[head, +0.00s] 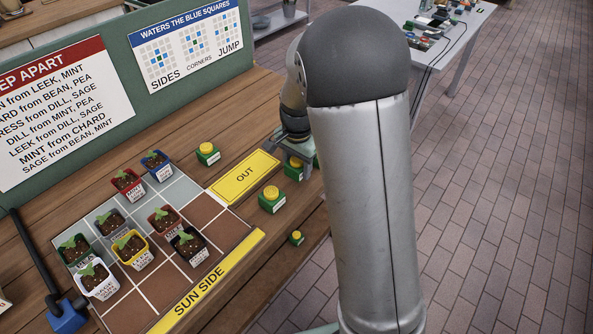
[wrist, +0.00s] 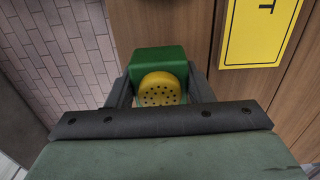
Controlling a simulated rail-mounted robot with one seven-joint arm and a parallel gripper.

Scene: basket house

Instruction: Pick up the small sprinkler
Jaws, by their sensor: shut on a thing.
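My gripper (wrist: 160,76) is shut on a green block-shaped sprinkler with a yellow, perforated round head (wrist: 158,90); one finger is on each side of it. In the head view my gripper (head: 296,152) is over the bench right of the yellow OUT plate, partly hidden by my arm. The held sprinkler's green body (head: 293,172) shows below it only in part. Other green sprinklers with yellow heads stand on the bench: one above the OUT plate (head: 207,154), a larger one below it (head: 271,199), and a very small one near the front edge (head: 296,238).
The OUT plate (head: 243,178) lies beside a tiled planting grid (head: 185,275) holding several potted seedlings. A green board with signs (head: 190,45) stands behind. A blue-headed tool (head: 68,314) lies at left. A grey table (head: 458,45) with small items stands at back right.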

